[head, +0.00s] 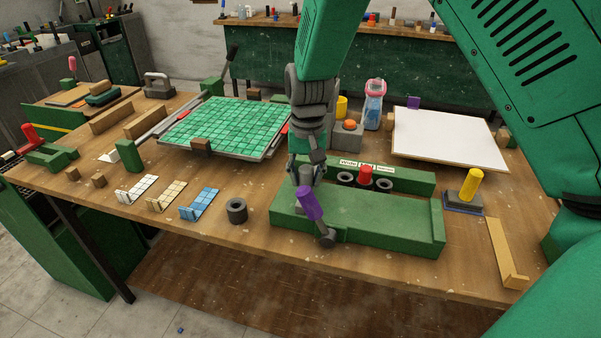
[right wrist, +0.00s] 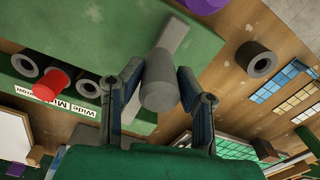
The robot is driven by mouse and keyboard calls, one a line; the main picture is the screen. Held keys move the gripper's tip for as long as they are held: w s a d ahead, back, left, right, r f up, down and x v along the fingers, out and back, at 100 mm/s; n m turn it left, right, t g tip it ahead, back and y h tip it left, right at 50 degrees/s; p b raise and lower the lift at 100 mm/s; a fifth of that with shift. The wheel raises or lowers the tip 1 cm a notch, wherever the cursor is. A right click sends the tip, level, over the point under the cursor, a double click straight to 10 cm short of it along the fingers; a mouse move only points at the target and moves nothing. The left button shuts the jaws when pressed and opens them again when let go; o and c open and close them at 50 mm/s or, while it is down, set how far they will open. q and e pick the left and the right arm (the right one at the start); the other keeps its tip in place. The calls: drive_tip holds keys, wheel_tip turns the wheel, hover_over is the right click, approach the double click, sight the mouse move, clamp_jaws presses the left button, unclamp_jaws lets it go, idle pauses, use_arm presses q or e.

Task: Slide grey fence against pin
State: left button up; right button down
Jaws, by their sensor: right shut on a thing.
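The grey fence (right wrist: 176,38) is a bar on the green fixture (head: 375,222), with a grey cylindrical knob (right wrist: 160,85). My right gripper (head: 306,176) points down at the fixture's left end. In the right wrist view its fingers (right wrist: 160,92) are shut on the knob from both sides. The red pin (head: 365,174) stands upright at the middle position of the fixture's back rail; it also shows in the right wrist view (right wrist: 50,85). A clear gap lies between fence and pin. In the head view the fence is mostly hidden by my gripper and a purple handle (head: 308,203).
Two dark rings (head: 345,179) flank the pin by a label strip. A loose dark ring (head: 237,210) stands left of the fixture. A green mosaic sheet (head: 230,125) lies behind left, a white board (head: 450,138) behind right. A yellow-handled block (head: 466,190) stands right.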

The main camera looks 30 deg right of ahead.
drive_tip(key=s+d+p, duration=0.1)
drive_tip(key=s+d, duration=0.2)
drive_tip(key=s+d+p, duration=0.2)
drive_tip(key=s+d, duration=0.1)
drive_tip(key=s, duration=0.1)
drive_tip(key=shift+s+d, duration=0.2)
drive_tip(key=shift+f, duration=0.1)
